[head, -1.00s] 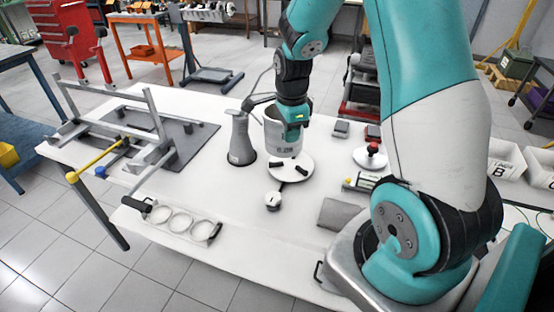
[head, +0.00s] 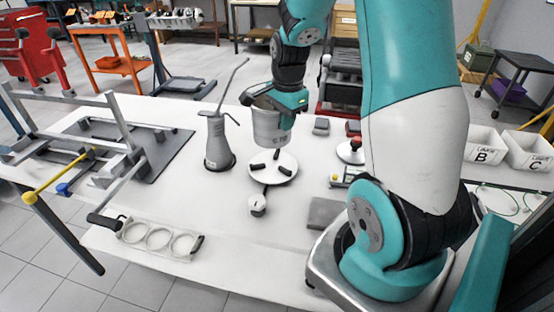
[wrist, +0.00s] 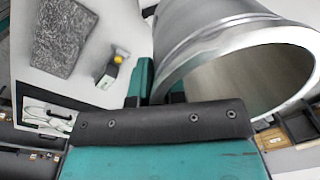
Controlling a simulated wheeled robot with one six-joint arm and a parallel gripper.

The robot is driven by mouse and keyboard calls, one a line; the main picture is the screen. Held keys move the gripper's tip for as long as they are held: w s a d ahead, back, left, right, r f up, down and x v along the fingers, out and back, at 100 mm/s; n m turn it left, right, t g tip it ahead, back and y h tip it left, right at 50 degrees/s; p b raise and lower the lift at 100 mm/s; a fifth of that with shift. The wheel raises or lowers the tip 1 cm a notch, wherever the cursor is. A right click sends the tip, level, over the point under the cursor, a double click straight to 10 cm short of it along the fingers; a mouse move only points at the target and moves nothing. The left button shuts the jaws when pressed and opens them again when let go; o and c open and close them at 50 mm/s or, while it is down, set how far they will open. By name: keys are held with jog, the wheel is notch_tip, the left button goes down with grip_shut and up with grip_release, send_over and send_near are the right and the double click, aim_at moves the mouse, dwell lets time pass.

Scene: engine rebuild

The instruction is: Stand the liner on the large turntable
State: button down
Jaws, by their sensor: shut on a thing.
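The liner (head: 268,128) is a grey metal cylinder, upright or nearly so in the head view. My gripper (head: 288,102) is shut on it near its upper right side. In the wrist view the liner's open rim (wrist: 240,50) fills the upper right, beside my dark fingers. The large turntable (head: 262,177) is a round white plate with three black pads on top. The liner's lower end shows just above the turntable's back edge in the head view, with the pads uncovered. I cannot tell the exact height of the gap.
A grey oil can (head: 218,148) with a long spout stands close left of the liner. A round dial gauge (head: 257,206) sits in front of the turntable. A ring holder (head: 160,238) lies front left.

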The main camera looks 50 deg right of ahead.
notch_tip(320, 180, down, 9)
jog(key=shift+r, duration=0.2)
jog(key=shift+f, duration=0.1)
jog(key=c, duration=1.6)
grip_release()
jog(key=shift+f, duration=0.1)
jog(key=o, duration=0.4)
notch_tip(320, 180, up, 12)
jog(key=s+a+r+n+y, duration=0.1)
jog(key=a+r+n, duration=0.2)
jog(key=a+n, duration=0.35)
jog(key=s+a+r+n+y, duration=0.15)
jog(key=a+n, duration=0.25)
jog(key=a, duration=0.6)
jog(key=s+a+r+n, duration=0.1)
jog(key=s+a+n, duration=0.3)
jog(key=n, duration=0.1)
jog(key=s+a+r+n+y, duration=0.1)
jog(key=s+a+n, duration=0.4)
jog(key=s+a+r+n, duration=0.2)
jog(key=s+a+n, duration=0.3)
jog(key=n, duration=0.1)
jog(key=shift+s+a+g+y, duration=0.15)
jog(key=shift+a+g+y, duration=0.05)
jog(key=shift+g+y, duration=0.2)
